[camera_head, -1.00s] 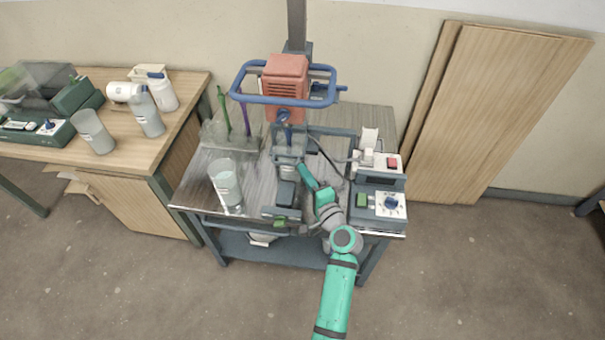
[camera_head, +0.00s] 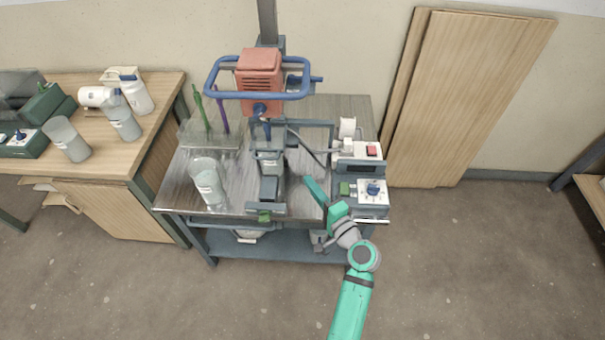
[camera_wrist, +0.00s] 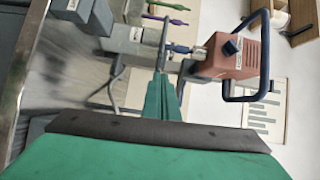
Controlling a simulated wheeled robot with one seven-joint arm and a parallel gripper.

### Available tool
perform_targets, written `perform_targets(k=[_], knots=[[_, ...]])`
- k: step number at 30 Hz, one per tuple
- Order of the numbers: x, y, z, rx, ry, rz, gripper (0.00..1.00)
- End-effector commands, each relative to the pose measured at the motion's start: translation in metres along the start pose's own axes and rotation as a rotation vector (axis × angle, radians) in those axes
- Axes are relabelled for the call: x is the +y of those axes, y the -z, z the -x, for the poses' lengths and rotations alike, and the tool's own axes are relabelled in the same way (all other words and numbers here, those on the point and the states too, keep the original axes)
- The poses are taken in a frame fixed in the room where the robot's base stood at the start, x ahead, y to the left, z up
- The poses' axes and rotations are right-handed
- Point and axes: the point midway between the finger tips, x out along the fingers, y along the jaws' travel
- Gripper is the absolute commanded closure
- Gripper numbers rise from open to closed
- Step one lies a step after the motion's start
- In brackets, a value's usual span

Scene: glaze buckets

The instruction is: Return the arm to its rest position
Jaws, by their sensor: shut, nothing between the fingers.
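My green arm reaches up from the bottom of the head view. My gripper (camera_head: 315,190) is at the front edge of the metal work table (camera_head: 178,190), right of the clamp stand and left of the control box. It is shut and empty. In the wrist view its green fingers (camera_wrist: 162,98) are together, with nothing between them. Beyond them in that view is the mixer's red motor head (camera_wrist: 228,57) with its blue handle frame.
The mixer (camera_head: 260,72) stands at the table's back. A clear beaker (camera_head: 208,185) is at front left. A control box with a blue knob (camera_head: 372,188) is close right of my gripper. A wooden bench (camera_head: 150,130) is left; boards (camera_head: 470,100) lean right.

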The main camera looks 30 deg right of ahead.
Motion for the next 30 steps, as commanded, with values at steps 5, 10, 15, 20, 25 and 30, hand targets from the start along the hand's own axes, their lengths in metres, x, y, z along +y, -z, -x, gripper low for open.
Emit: perform_targets(k=[5,10,15,20,25,30], knots=[[0.0,-0.002,0.019,-0.004,-0.001,0.001,1.0],[0.0,-0.001,0.025,-0.004,0.0,0.0,1.0],[0.001,-0.001,0.026,-0.001,-0.001,0.001,1.0],[0.021,-0.014,0.033,0.015,-0.049,0.036,1.0],[0.069,-0.05,0.059,0.055,-0.173,0.161,1.0],[0.106,-0.086,0.097,0.086,-0.288,0.339,1.0]])
